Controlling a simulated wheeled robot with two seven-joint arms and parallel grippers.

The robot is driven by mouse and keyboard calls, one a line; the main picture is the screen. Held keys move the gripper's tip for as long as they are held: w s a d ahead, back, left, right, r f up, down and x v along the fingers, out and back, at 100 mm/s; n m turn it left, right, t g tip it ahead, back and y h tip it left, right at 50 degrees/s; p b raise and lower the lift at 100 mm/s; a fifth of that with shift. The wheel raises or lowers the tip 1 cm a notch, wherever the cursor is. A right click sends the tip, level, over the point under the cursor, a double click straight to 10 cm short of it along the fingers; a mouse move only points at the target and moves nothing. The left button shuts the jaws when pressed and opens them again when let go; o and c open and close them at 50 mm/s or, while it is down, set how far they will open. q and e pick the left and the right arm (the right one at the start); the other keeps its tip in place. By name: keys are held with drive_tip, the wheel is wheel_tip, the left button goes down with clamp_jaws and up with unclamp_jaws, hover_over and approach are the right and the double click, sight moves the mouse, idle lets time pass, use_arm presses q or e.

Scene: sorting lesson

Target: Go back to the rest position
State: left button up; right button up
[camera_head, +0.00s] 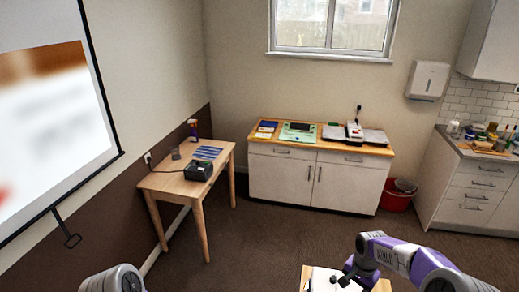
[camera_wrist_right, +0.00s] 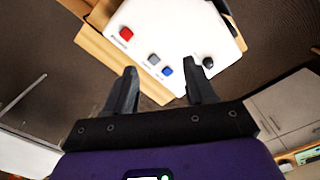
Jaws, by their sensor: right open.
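My right gripper (camera_head: 352,273) is at the lower right of the head view, over the near small wooden table. In the right wrist view its two black fingers (camera_wrist_right: 162,68) are apart with nothing held between them. Beyond the fingertips lies a white board (camera_wrist_right: 185,22) bearing a red piece (camera_wrist_right: 126,34), a grey piece (camera_wrist_right: 154,59), a blue piece (camera_wrist_right: 167,71) and a black piece (camera_wrist_right: 208,62). My left gripper is not in view; only a grey part of my left arm shows at the bottom of the head view.
A wooden table (camera_head: 168,184) with a dark device (camera_head: 198,171), blue strips and a spray bottle stands at left. A white cabinet (camera_head: 318,182) with devices on top is at the back. A red bin (camera_head: 397,199) stands beside it. The brown floor between is clear.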

drive_tip(key=s+a+f+n+y, duration=0.3)
drive_tip(key=s+a+f, duration=0.1)
drive_tip(key=a+f, duration=0.65)
drive_tip(key=s+a+f+n, duration=0.1)
drive_tip(key=s+a+f, duration=0.2)
drive_tip(key=s, duration=0.3)
drive_tip(key=s+a+f+n+y, duration=0.1)
drive_tip(key=s+a+f+n, duration=0.2)
drive_tip(key=s, duration=0.4)
drive_tip(key=s+a+f, duration=0.3)
drive_tip(key=s+a, duration=0.1)
drive_tip(key=s, duration=0.2)
use_arm(q)
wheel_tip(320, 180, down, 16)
drive_tip(key=b, duration=1.5)
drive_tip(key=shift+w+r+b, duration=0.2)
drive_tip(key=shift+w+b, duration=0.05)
drive_tip(key=shift+b, duration=0.1)
use_arm(e)
wheel_tip(320, 180, down, 15)
drive_tip(key=w, duration=0.1)
drive_tip(key=shift+d+t, duration=0.2)
drive_tip(key=shift+t, duration=0.1)
drive_tip(key=shift+c, duration=0.3)
